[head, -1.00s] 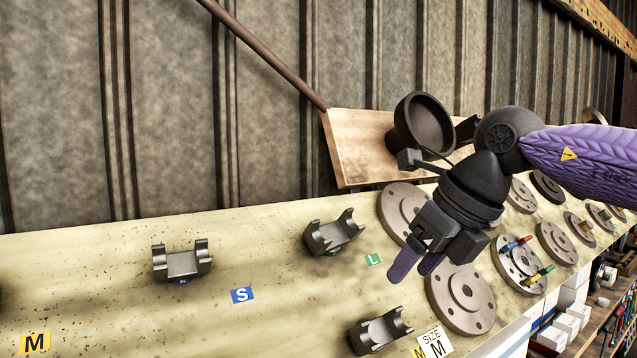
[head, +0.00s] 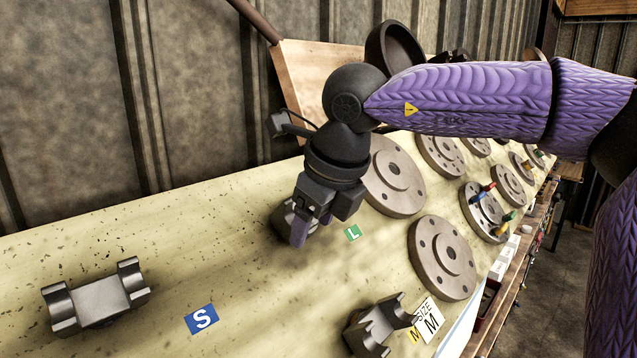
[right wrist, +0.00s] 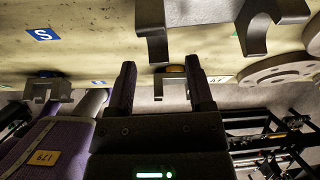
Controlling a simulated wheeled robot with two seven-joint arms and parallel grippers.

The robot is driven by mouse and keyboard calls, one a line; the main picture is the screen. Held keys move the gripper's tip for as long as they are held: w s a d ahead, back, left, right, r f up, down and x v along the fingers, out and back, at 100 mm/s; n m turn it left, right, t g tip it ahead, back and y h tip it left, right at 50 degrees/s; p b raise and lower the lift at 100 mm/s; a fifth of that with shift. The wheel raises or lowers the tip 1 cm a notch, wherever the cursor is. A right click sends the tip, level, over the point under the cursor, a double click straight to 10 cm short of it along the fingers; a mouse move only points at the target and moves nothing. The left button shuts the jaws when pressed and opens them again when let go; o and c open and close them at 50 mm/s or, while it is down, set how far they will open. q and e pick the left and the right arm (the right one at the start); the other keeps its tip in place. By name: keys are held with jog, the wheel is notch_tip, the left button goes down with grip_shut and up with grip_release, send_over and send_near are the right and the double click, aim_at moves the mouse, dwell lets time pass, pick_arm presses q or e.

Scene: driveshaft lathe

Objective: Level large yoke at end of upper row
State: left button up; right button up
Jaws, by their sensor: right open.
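The large yoke (head: 288,222), a dark grey metal fork beside the green L label (head: 352,232), is mostly hidden behind my right gripper (head: 312,235) in the head view. My right gripper is open, pointing down, with its purple fingers at the yoke; I cannot tell whether they touch it. In the right wrist view, the open fingers (right wrist: 163,85) point toward dark fork-shaped metal (right wrist: 265,28), cut off by the top edge. A second yoke (head: 95,297) stands near the blue S label (head: 201,318). A third yoke (head: 378,325) is near the M card. My left gripper is not in view.
Round flanges (head: 442,262) stand in rows to the right on the pale board (head: 230,240). A wooden panel (head: 300,65) and a dark cup-like part (head: 395,45) are behind my arm. The board between the S yoke and my gripper is clear.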

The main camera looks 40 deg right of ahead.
jog(key=x, duration=0.3)
jog(key=shift+w, duration=0.2)
jog(key=shift+f+p, duration=0.3)
jog(key=shift+f, duration=0.15)
jog(key=shift+w, duration=0.1)
grip_shut()
dwell(0.6)
dwell(0.4)
dwell(1.3)
